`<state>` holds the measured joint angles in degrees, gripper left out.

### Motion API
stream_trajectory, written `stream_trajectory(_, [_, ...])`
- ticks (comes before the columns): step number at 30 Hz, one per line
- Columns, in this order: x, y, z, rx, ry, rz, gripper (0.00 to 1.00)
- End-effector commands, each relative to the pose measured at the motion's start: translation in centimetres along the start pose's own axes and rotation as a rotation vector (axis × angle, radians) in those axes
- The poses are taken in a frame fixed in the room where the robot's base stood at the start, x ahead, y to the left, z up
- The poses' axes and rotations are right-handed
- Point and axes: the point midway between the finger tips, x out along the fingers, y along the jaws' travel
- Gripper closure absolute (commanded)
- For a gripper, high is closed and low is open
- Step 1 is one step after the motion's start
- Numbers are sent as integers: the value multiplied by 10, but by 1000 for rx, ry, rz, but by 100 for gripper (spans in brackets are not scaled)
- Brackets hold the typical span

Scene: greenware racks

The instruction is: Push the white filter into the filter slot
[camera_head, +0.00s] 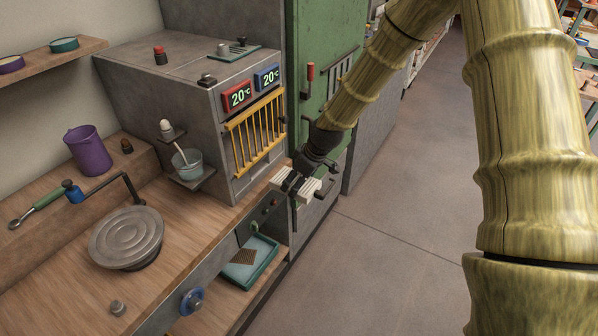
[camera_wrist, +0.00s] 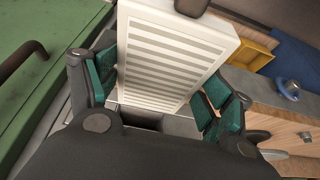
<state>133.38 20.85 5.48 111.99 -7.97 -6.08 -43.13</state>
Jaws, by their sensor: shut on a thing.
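The white filter, a flat slatted block (camera_head: 309,190), is held at the front of the grey counter unit, below the kiln box. It fills the middle of the wrist view (camera_wrist: 172,52). My gripper (camera_head: 299,183) is shut on it, with a green pad against each side in the wrist view (camera_wrist: 160,90). A dark rectangular gap (camera_wrist: 140,118) shows just below the filter's near edge in the wrist view; I cannot tell whether it is the filter slot. The slot is not clearly visible in the head view, where my gripper and the filter cover part of the front.
The grey kiln box (camera_head: 170,110) with a yellow grille (camera_head: 255,132) stands left of my gripper. A green cabinet (camera_head: 325,40) is behind it. A teal tray (camera_head: 237,284) sits on a low shelf, near a blue knob (camera_head: 193,301). The floor (camera_head: 400,220) at right is clear.

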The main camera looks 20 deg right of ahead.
Motion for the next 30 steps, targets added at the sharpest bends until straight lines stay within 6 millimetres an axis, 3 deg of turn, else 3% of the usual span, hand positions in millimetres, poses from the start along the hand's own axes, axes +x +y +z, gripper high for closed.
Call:
stream_trajectory(16, [-6, 5, 0, -18, 2, -4, 52])
stream_trajectory(30, [8, 4, -30, -19, 2, -3, 52])
